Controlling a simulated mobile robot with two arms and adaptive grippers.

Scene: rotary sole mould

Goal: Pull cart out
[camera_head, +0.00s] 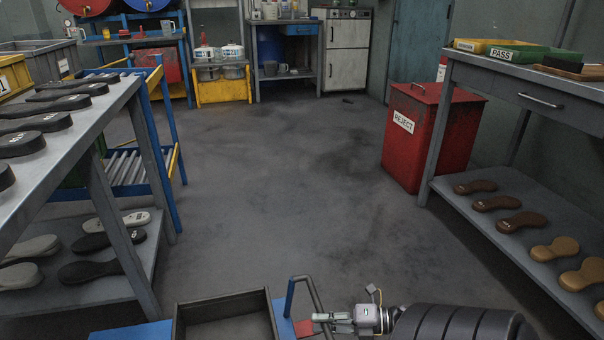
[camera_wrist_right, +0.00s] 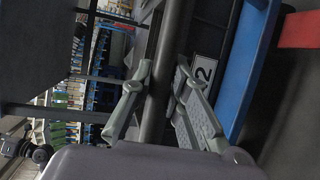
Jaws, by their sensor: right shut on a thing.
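The cart shows at the bottom of the head view, cut off by the edge. It has blue parts (camera_head: 130,330), and a dark open bin (camera_head: 222,296) sits on it. A dark bar handle (camera_head: 313,293) rises at its right side, next to a blue post. My right gripper (camera_head: 322,318) is at this handle. In the right wrist view my right gripper's two fingers (camera_wrist_right: 160,105) stand on either side of the dark bar (camera_wrist_right: 163,70) and are shut on it. A blue post (camera_wrist_right: 245,70) of the cart runs beside it. My left gripper is not in view.
The floor (camera_head: 270,190) ahead is clear. A bench with dark soles (camera_head: 65,120) and a blue roller rack (camera_head: 160,120) stand at left. A red reject bin (camera_head: 430,135) and a shelved table (camera_head: 520,75) stand at right. A white number 2 label (camera_wrist_right: 204,70) shows beside the bar.

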